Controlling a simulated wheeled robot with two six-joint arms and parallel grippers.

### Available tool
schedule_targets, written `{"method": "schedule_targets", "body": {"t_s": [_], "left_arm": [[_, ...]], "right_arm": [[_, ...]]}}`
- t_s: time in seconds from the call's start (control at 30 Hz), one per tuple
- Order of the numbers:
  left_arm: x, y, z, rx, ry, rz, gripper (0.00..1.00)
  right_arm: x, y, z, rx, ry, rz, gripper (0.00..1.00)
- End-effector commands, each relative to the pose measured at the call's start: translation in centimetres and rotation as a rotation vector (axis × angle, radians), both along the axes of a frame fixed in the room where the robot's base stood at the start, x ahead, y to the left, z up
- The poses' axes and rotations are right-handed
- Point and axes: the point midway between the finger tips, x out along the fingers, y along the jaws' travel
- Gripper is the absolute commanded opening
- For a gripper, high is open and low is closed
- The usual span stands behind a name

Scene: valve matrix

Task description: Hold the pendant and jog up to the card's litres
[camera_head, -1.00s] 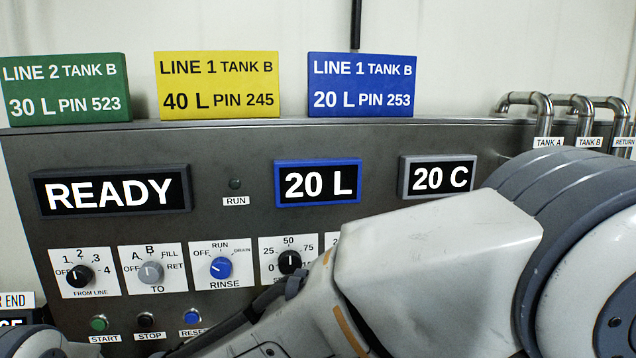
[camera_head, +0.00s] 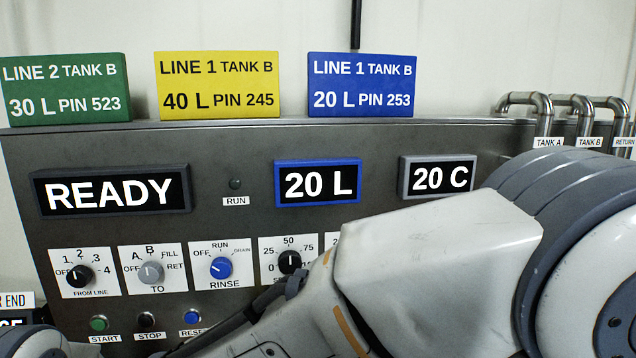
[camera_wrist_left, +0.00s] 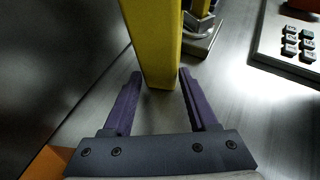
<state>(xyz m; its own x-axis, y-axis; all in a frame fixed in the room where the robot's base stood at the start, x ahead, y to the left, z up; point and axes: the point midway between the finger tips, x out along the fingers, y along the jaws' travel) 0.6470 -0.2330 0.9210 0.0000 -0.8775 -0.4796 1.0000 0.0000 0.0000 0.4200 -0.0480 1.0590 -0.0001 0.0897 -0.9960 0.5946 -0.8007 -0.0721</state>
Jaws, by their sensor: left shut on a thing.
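In the left wrist view a yellow bar-shaped body, which looks like the pendant (camera_wrist_left: 153,35), stands between the purple fingers of my left gripper (camera_wrist_left: 160,78). The gripper is shut on it; its buttons are not in sight. In the head view three cards stand on the panel top: green (camera_head: 66,90) with 30 L, yellow (camera_head: 217,86) with 40 L, and blue (camera_head: 361,85) with LINE 1 TANK B, 20 L, PIN 253. The blue-framed display (camera_head: 318,183) reads 20 L. The status display (camera_head: 111,190) reads READY. My right gripper is out of view.
Below the displays are knobs such as RINSE (camera_head: 221,267), pointing near OFF, and START (camera_head: 99,323), STOP and RESET buttons. A temperature display (camera_head: 437,178) reads 20 C. My arm covers the panel's lower right. A keypad (camera_wrist_left: 298,40) shows in the wrist view.

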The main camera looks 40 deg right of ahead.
Motion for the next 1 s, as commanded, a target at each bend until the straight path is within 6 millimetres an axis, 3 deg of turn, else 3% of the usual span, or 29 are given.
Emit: {"method": "schedule_targets", "body": {"t_s": [0.97, 1.0], "left_arm": [[0.01, 0.0, 0.0, 0.0, 0.0, 0.0, 0.28], [0.01, 0.0, 0.0, 0.0, 0.0, 0.0, 0.74]], "right_arm": [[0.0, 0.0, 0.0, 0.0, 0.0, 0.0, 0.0], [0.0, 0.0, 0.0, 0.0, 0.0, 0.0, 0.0]]}}
